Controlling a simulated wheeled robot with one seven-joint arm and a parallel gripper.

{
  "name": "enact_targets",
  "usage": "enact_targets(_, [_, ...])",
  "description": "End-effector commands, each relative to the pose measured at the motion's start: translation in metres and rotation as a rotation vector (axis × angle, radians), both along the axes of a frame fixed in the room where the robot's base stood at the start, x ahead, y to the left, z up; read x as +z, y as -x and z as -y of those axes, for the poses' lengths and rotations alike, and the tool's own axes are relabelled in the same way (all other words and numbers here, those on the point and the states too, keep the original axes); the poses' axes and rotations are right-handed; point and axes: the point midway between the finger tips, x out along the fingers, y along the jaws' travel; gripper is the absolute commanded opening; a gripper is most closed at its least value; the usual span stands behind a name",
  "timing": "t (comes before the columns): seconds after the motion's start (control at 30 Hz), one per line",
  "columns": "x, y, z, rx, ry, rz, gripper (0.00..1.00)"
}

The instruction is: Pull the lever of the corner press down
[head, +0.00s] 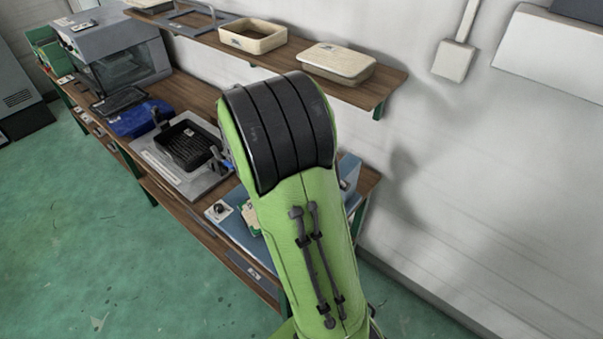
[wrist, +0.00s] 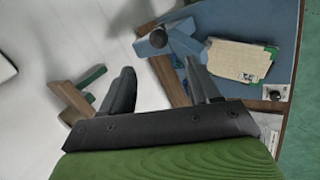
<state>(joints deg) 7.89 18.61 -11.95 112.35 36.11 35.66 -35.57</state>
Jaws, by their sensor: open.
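The corner press is a blue machine at the near right end of the bench in the head view (head: 238,240); my green arm hides most of it. In the wrist view its blue base (wrist: 270,22) is at the upper right, with a beige tray panel with green corners (wrist: 240,61) on it. A blue-grey bar and cylinder with a dark round end (wrist: 158,38) stand out beyond my fingertips; this may be the lever, but I cannot tell surely. My gripper (wrist: 160,68) is open and empty, its right finger close to that part; contact is unclear. The head view hides my gripper.
A grey fixture with a black tray (head: 188,143) stands left of the press on the bench. A wall shelf (head: 385,82) above holds beige trays (head: 337,62). The white wall is close on the right. Green floor is free in front.

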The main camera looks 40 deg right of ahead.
Motion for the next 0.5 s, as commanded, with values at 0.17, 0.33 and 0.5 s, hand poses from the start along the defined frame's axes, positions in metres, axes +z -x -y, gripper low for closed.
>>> enact_targets(0.17, [-0.007,0.001,0.011,-0.006,0.018,-0.024,0.61])
enact_targets(0.33, [-0.038,0.005,0.031,-0.008,0.015,-0.027,0.61])
enact_targets(0.5, [-0.074,0.009,0.054,-0.008,0.012,-0.025,0.61])
